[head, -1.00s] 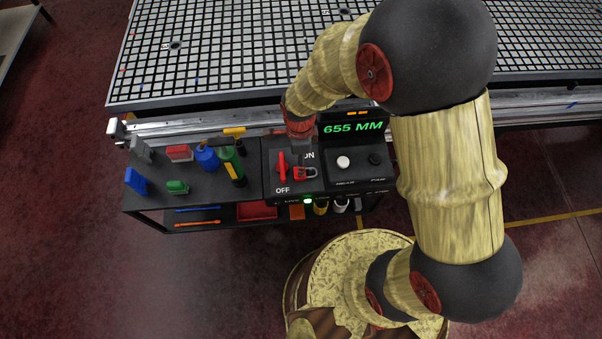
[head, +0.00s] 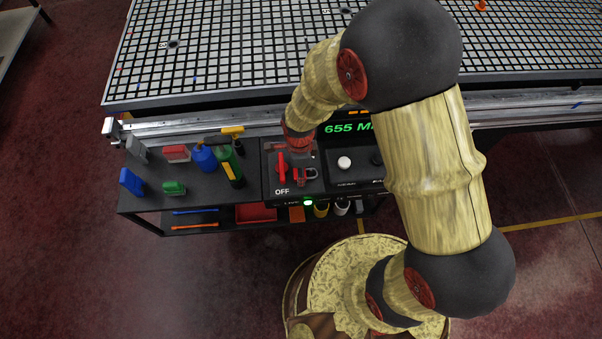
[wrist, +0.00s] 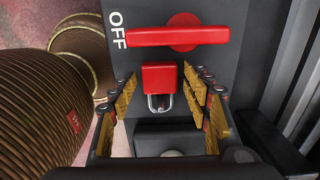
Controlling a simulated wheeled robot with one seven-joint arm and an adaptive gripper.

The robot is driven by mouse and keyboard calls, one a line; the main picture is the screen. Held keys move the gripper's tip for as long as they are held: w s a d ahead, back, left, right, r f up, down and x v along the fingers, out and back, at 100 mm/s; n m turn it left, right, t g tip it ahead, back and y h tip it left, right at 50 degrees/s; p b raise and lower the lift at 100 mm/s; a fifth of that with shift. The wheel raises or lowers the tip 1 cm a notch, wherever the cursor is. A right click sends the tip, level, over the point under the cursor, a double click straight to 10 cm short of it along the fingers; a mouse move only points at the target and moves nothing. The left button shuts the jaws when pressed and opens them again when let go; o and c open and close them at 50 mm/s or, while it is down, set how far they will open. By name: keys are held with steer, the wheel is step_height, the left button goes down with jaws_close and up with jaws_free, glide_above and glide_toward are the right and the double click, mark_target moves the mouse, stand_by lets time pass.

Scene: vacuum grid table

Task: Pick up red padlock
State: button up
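The red padlock (wrist: 160,77) with a metal shackle shows in the wrist view, between the two fingers of my gripper (wrist: 161,82). The fingers are spread, with a gap on each side of the padlock's red body. In the head view the padlock (head: 299,179) is on the dark control panel, right of the red lever, and is partly hidden by my gripper (head: 303,164). I cannot tell how far the fingertips are above the panel.
The red lever (wrist: 178,36) lies just beyond the padlock, by the OFF label. A white button (head: 344,162) is to the right. A green bottle (head: 228,163), a blue container (head: 204,157) and blocks stand on the shelf at left. The grid table (head: 230,60) is behind.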

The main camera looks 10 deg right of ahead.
steer(key=c, duration=1)
steer(key=shift+r, duration=0.1)
steer(key=shift+c, duration=0.2)
